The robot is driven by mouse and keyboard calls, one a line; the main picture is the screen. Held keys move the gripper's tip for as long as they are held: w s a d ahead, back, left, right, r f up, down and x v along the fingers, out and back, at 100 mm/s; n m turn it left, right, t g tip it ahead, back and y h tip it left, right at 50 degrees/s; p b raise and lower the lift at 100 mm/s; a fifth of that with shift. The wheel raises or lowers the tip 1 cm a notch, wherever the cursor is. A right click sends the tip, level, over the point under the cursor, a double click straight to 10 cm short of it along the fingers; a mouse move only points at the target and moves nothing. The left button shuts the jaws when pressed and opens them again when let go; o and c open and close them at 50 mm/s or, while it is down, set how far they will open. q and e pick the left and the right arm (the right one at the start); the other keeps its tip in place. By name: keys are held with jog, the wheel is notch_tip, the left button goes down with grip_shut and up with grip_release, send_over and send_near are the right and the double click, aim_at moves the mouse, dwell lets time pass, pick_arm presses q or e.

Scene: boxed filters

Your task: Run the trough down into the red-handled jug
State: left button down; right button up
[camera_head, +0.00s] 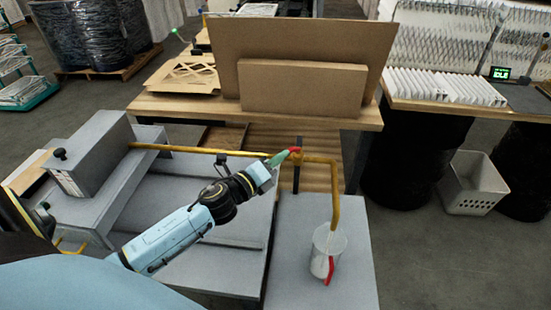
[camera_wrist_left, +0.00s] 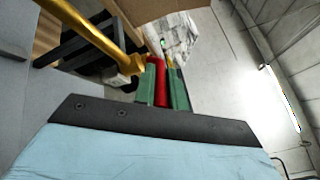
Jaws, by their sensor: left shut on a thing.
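A yellow pipe (camera_head: 200,150) runs from a grey lidded box (camera_head: 90,158), likely the trough, to a valve with a red handle (camera_head: 296,150). Past the valve, the pipe's spout (camera_head: 335,200) bends down over the mouth of a clear jug (camera_head: 322,245) with a red handle (camera_head: 330,270). The jug stands upright on a grey stand; I cannot tell its liquid level or any flow. My left gripper (camera_head: 280,158) is at the valve, its green fingers shut on the red valve handle, which shows between them in the left wrist view (camera_wrist_left: 157,82). My right gripper is not in view.
A wooden table (camera_head: 180,104) with cardboard boxes (camera_head: 303,88) stands behind the pipe. A white basket (camera_head: 472,185) sits on the floor at the right. The grey stand (camera_head: 290,265) is clear around the jug. Wrapped black drums (camera_head: 85,35) stand at the far left.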

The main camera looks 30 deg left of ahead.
pick_arm(q)
jog(key=c, duration=1.5)
grip_release()
jog(key=shift+o, duration=0.2)
jog(key=shift+s, duration=0.15)
jog(key=s+a+b, duration=0.2)
jog(key=s, duration=1.1)
